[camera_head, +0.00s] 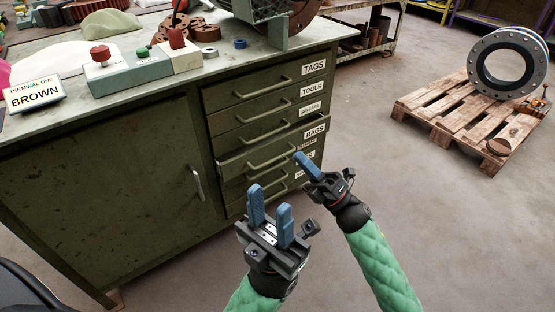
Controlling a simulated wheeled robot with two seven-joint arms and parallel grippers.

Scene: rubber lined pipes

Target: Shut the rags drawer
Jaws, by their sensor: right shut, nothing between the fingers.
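The rags drawer (236,162), dark green with a "RAGS" label, stands slightly out from the cabinet front, below the spacers drawer. Its bar handle (270,156) shows in front of it. My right gripper (298,157) is shut and empty, its blue fingertips in front of the right part of the drawer stack, near the right end of that handle. I cannot tell whether they touch the drawer. My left gripper (271,205) is lower and nearer, with its two blue fingers apart and nothing between them. It partly covers the lowest drawers.
The green cabinet (110,185) has a door with a handle (196,182) left of the drawers. Blocks with knobs and a "BROWN" sign (35,92) stand on its top. A wooden pallet (455,115) with a flanged pipe is at right. The floor between is clear.

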